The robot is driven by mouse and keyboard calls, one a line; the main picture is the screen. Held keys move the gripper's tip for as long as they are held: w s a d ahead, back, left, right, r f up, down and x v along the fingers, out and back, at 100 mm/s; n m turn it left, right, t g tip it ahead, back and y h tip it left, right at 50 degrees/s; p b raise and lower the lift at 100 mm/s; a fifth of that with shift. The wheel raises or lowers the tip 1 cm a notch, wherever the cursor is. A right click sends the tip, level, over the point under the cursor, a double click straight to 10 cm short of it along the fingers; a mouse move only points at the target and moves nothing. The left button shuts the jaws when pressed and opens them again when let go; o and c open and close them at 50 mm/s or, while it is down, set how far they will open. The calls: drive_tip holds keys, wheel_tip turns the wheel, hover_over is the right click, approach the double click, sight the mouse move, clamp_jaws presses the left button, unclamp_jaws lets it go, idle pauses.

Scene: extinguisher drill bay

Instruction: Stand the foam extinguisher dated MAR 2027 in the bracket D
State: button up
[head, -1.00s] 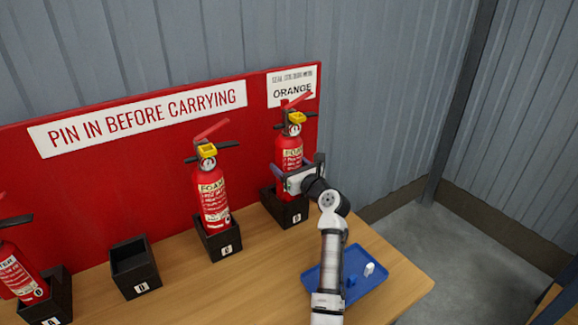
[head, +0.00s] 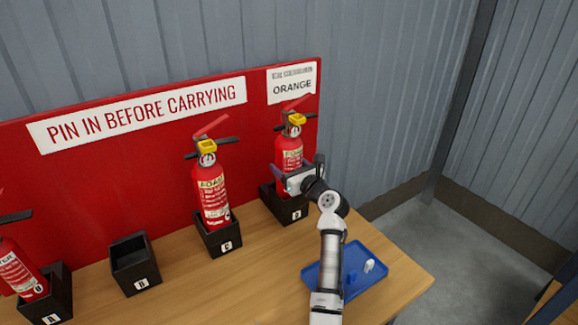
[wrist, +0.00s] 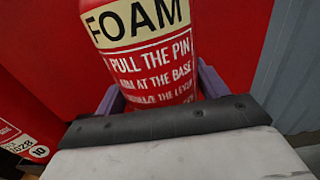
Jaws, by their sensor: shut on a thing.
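A red foam extinguisher (head: 290,150) with a yellow collar stands upright in bracket D (head: 290,208), a black box at the right end of the row. My gripper (head: 284,178) is shut around its lower body. In the wrist view the held extinguisher (wrist: 150,50) fills the middle, its FOAM label facing me, with purple fingers (wrist: 210,80) at both sides. Its date is not readable in these views. A second foam extinguisher (head: 211,190) with a yellow collar stands in bracket C (head: 219,238). In the wrist view, part of its label ends in "2028".
Bracket B (head: 134,265) is empty. Bracket A (head: 45,300) holds another red extinguisher (head: 18,268) at the left edge. A blue tray (head: 375,265) with small blue and white items lies at the right. The red board (head: 110,200) stands behind.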

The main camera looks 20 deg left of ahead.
drive_tip(key=shift+r, duration=0.4)
drive_tip(key=o, duration=1.5)
drive_tip(key=shift+o, duration=0.2)
drive_tip(key=shift+f, duration=0.6)
drive_tip(key=shift+s+d+r+p, duration=0.2)
drive_tip(key=shift+s+d+p, duration=0.15)
drive_tip(key=shift+d+p, duration=0.05)
drive_tip(key=p+v, duration=0.6)
drive_tip(key=v, duration=0.7)
drive_tip(key=shift+w+r, duration=0.1)
drive_tip(key=shift+r, duration=0.05)
